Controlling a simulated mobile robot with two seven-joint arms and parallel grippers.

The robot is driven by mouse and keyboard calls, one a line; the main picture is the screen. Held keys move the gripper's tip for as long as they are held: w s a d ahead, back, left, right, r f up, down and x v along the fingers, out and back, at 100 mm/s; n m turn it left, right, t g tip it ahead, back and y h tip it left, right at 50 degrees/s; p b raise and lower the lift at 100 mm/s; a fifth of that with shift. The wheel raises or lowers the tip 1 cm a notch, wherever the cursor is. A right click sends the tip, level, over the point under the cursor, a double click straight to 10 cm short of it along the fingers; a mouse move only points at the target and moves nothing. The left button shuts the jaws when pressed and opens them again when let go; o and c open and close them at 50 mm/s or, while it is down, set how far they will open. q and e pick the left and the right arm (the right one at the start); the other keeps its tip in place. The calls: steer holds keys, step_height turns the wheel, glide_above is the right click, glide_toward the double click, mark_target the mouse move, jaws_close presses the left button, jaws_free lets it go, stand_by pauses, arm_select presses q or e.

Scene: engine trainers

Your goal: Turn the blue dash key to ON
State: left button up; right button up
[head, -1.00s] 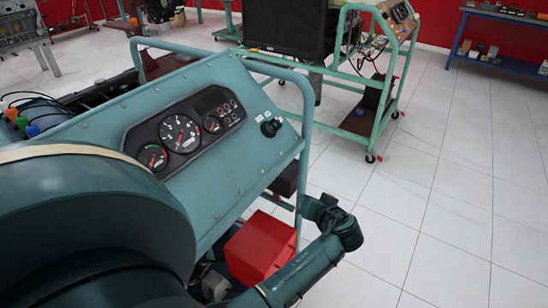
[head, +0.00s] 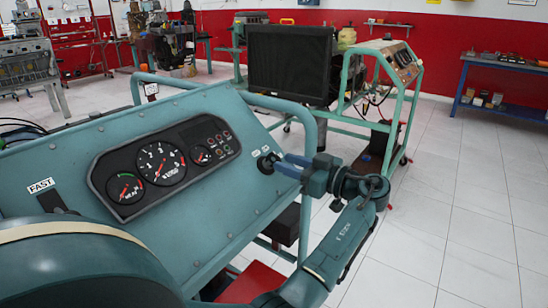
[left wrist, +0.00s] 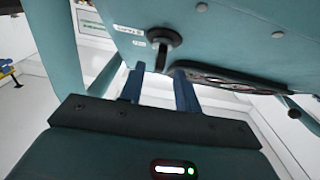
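The key (head: 266,161) sits in the right end of the blue-green dash panel (head: 235,178), beside small white labels. It looks black, with a round base and a narrow grip, in the left wrist view (left wrist: 161,42). My left gripper (head: 284,163) is at the key from the right, fingers pointing at the panel. In the left wrist view its two blue fingers (left wrist: 158,72) are apart, with the key's end showing in the gap between their tips. I see no finger touching the key. My right gripper is in neither current view.
A gauge cluster (head: 162,166) is left of the key. A tubular frame rail (head: 312,125) rises behind the panel's right end, close to my left gripper. Another trainer stand (head: 398,110) and a blue shelf (head: 500,105) stand farther back. White floor is open at right.

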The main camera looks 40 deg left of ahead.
mark_target(274, 159)
arm_select(q)
steer(key=shift+s+a, duration=0.15)
steer(key=shift+a, duration=1.05)
steer(key=shift+s+a, duration=0.1)
steer(key=shift+a, duration=1.05)
jaws_close()
